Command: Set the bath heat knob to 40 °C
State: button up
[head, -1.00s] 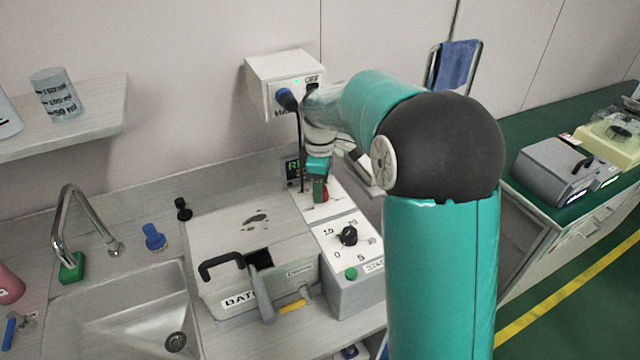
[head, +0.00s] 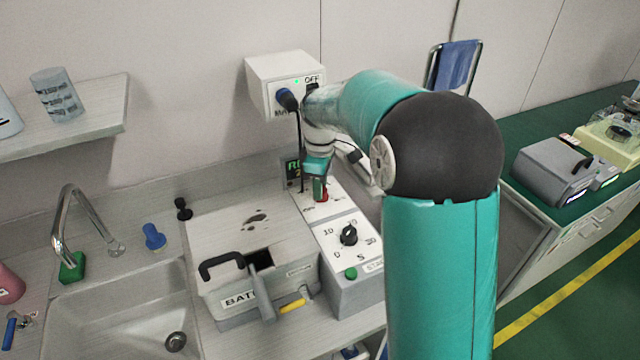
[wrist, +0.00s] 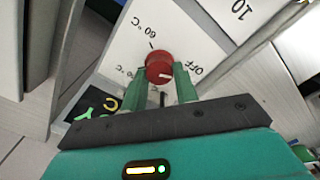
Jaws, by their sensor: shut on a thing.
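The bath heat knob (wrist: 158,67) is red and round, on a white panel, and it also shows small under my gripper in the head view (head: 322,196). My gripper (wrist: 158,82) is shut on the knob, with one green finger on each side. It also shows in the head view (head: 319,183).
A black timer knob (head: 348,235) and a green button (head: 351,273) sit on the box in front. The bath (head: 250,275) with a black handle is left of it. A wall box (head: 285,82) holds a blue plug, its cable hanging beside my gripper.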

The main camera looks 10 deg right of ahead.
jog(key=m, duration=0.7)
jog(key=shift+m, duration=0.4)
jog(key=m, duration=0.7)
jog(key=shift+d+r, duration=0.1)
jog(key=shift+d, duration=0.05)
jog(key=o, duration=1)
jog(key=shift+c, duration=0.2)
notch_tip(320, 180, up, 14)
